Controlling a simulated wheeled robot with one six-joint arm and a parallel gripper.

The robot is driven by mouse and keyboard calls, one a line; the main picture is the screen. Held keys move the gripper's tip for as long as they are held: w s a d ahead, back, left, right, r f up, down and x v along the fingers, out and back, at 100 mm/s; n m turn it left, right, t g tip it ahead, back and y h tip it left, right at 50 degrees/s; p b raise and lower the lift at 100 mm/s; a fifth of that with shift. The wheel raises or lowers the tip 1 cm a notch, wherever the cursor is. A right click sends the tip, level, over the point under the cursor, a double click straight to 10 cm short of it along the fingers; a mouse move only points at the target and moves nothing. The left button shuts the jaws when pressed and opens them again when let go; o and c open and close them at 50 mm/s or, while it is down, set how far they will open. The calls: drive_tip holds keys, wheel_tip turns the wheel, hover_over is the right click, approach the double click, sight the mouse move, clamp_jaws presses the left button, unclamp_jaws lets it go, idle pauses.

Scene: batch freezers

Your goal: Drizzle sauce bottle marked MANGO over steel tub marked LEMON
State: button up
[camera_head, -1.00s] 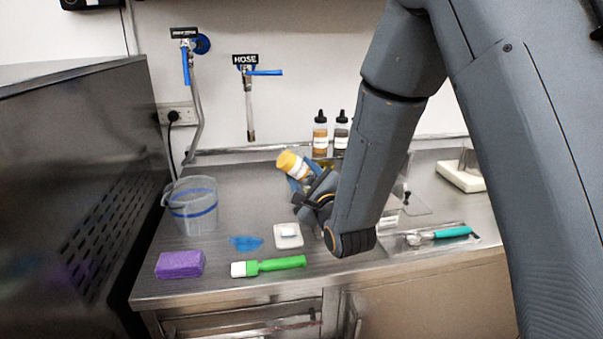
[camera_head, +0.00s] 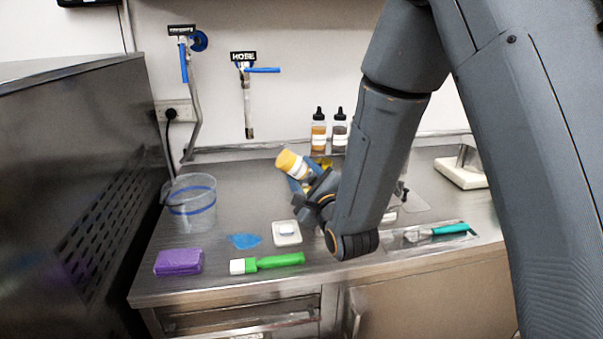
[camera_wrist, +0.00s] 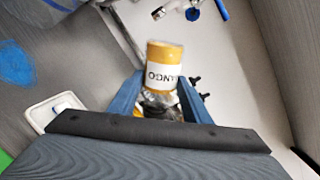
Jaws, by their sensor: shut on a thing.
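The sauce bottle marked MANGO (camera_head: 291,164) is yellow with a white label, and part of its lettering reads in the wrist view (camera_wrist: 164,75). My gripper (camera_head: 308,182) is shut on it and holds it tilted above the steel counter, its yellow end up and to the left. In the wrist view my gripper's two blue fingers (camera_wrist: 156,97) stand on either side of the bottle. No tub marked LEMON can be made out; my arm covers part of the counter behind the gripper.
A clear bucket (camera_head: 190,204), purple sponge (camera_head: 179,262), blue cloth (camera_head: 245,241), white dish (camera_head: 287,233) and green-handled brush (camera_head: 268,262) occupy the counter's left. Two dark-capped bottles (camera_head: 318,133) stand at the back. A teal-handled scoop (camera_head: 450,229) lies right.

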drive_tip(key=shift+v, duration=1.45)
drive_tip(key=shift+s+a, duration=0.1)
drive_tip(key=shift+s, duration=0.1)
drive_tip(key=n, duration=0.4)
drive_tip(key=shift+b, duration=0.35)
drive_tip(key=shift+r+n+p, duration=0.25)
drive_tip(key=shift+r+n, duration=0.4)
drive_tip(key=shift+n, duration=0.5)
drive_tip(key=shift+r+n+p, duration=0.2)
drive_tip(key=shift+r+n, duration=0.45)
drive_tip(key=shift+n, duration=0.5)
